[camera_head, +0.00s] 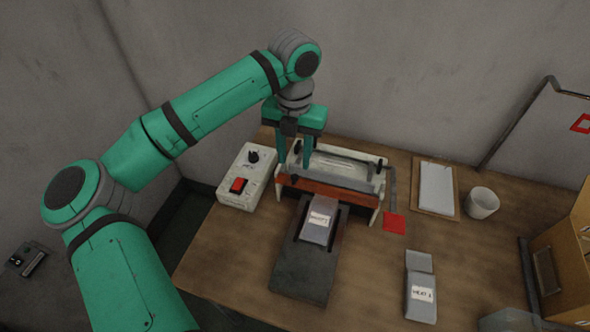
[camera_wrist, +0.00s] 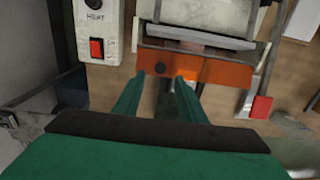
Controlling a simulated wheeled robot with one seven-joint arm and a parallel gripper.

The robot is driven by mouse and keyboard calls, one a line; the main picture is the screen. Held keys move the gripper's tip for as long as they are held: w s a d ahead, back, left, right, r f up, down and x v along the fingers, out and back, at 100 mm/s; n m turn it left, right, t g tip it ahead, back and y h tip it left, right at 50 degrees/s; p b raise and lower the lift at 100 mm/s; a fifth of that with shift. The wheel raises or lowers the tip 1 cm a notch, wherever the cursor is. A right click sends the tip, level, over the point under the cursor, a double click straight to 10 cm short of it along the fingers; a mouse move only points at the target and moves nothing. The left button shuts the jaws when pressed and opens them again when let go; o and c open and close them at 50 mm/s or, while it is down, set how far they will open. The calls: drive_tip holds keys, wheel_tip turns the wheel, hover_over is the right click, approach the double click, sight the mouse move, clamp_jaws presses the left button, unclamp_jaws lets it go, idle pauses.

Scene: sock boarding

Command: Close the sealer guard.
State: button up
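The sealer (camera_head: 377,190) stands at the back of the wooden table, with pale end plates. A grey, partly see-through cover (camera_head: 340,168) spans its top, above an orange-red front panel (camera_head: 325,187). Which of these is the guard, I cannot tell for sure. The wrist view shows the orange panel (camera_wrist: 220,72) with a dark round knob, and a grey bar (camera_wrist: 200,38) behind it. My gripper (camera_head: 295,166) is over the sealer's left end, fingers pointing down. In the wrist view my gripper (camera_wrist: 157,80) is open and empty, its fingertips near the panel; contact is unclear.
A control box (camera_head: 243,178) with a red switch stands close left of the sealer. A dark tray (camera_head: 303,270) with a labelled pouch (camera_head: 318,224) lies in front. A red tag (camera_head: 394,223), clipboard (camera_head: 436,188), cup (camera_head: 482,203) and another pouch (camera_head: 421,290) are to the right.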

sight(295, 176)
drive_tip(key=shift+f, duration=2.95)
clamp_jaws()
